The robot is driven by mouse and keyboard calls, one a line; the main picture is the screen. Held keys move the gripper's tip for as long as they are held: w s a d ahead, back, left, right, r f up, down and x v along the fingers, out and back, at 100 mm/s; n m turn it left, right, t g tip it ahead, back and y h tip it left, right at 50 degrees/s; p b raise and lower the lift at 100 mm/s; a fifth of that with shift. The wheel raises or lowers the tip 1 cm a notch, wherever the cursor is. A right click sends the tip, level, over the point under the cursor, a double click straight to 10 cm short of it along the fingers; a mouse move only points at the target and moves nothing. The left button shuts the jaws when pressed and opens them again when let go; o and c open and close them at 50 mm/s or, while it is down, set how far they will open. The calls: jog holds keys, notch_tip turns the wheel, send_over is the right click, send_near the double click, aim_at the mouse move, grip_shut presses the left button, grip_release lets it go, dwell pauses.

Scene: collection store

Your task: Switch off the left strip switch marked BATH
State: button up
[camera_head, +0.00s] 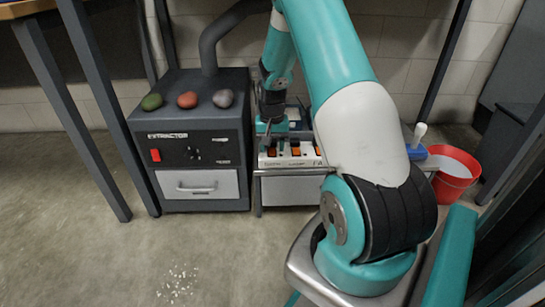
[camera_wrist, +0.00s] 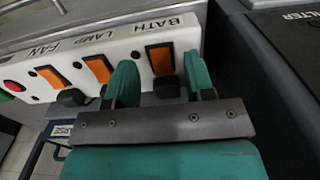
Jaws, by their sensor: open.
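A white switch strip (camera_wrist: 135,45) crosses the wrist view, with the words BATH, LAMP and FAN on it. The orange BATH switch (camera_wrist: 159,58) is at the right, between my two teal fingers in the picture. My gripper (camera_wrist: 162,72) is open and empty; whether a finger touches the strip cannot be told. The orange LAMP switch (camera_wrist: 97,68) lies just left of the left finger. The FAN switch (camera_wrist: 50,77) is farther left. In the head view, my gripper (camera_head: 271,126) is over the left end of the strip (camera_head: 290,162), partly hiding it.
A dark extractor box (camera_head: 190,120) stands close left of the strip, with several stones on top and a hose behind. Black plugs (camera_wrist: 72,97) sit along the strip.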

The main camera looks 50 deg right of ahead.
jog(key=shift+f, duration=0.95)
jog(key=shift+c, duration=0.2)
grip_shut()
jog(key=r+y+p, duration=0.1)
jog(key=p, duration=0.2)
jog(key=shift+w+d+g+p, duration=0.1)
jog(key=shift+g+p, duration=0.2)
jog(key=shift+g, duration=0.1)
jog(key=shift+w+d+f+g+y+p, duration=0.1)
jog(key=shift+g+y+p, duration=0.3)
jog(key=shift+p, duration=0.65)
jog(key=shift+f, duration=0.25)
